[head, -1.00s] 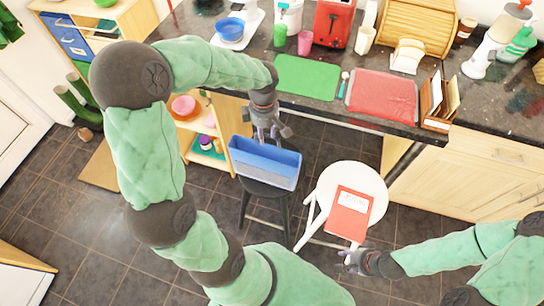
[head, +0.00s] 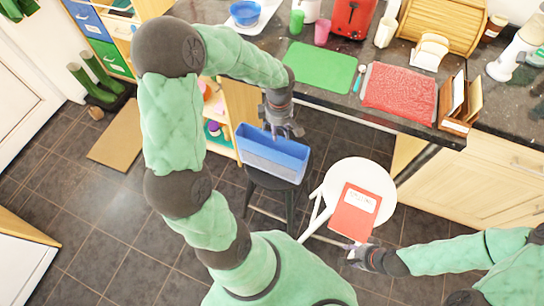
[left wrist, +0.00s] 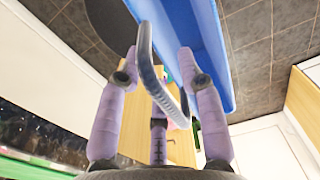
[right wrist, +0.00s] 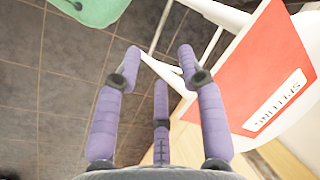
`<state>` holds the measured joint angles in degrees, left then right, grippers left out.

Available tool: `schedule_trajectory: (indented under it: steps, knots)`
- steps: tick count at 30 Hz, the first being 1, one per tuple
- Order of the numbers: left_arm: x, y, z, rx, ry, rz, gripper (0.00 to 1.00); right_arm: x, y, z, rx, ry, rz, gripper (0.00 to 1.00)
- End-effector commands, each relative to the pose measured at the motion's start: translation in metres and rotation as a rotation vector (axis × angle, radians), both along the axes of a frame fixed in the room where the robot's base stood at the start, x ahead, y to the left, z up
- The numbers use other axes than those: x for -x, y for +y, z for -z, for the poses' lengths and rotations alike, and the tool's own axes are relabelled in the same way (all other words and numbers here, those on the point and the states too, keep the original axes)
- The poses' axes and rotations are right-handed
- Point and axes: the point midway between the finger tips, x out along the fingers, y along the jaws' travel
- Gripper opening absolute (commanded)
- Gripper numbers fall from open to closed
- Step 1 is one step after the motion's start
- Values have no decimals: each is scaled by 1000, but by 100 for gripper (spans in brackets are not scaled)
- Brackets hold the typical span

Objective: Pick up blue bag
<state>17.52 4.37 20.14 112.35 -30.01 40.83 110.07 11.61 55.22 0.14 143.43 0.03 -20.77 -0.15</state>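The blue bag (head: 272,156) is an open-topped, box-like blue holder with a greyer front. It stands upright on a black stool (head: 268,182). My left gripper (head: 285,130) is at the bag's far upper edge in the head view. In the left wrist view, a grey-blue handle (left wrist: 146,62) arches between the spread fingers of my left gripper (left wrist: 158,65), with the blue bag wall (left wrist: 208,50) behind. The fingers are not closed on the handle. My right gripper (head: 352,255) is open and empty beside the white stool; its fingers also show spread in the right wrist view (right wrist: 158,68).
A white stool (head: 330,178) with a red book (head: 356,212) stands right of the bag. The dark counter (head: 340,100) edge is just behind the bag, and a wooden shelf (head: 240,110) is close on the left. The tiled floor (head: 90,200) farther left is mostly clear.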

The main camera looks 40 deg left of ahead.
Motion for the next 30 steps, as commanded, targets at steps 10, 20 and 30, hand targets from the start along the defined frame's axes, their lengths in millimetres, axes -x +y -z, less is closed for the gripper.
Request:
schedule_trajectory:
  steps: [10,20,30]
  knots:
    - [0,0,37,0,1,0,37,0,0,13,0,0,0,40]
    - [0,0,36,0,1,0,0,0,0,12,0,0,0,40]
    - [0,0,35,0,0,0,0,0,0,12,0,0,0,40]
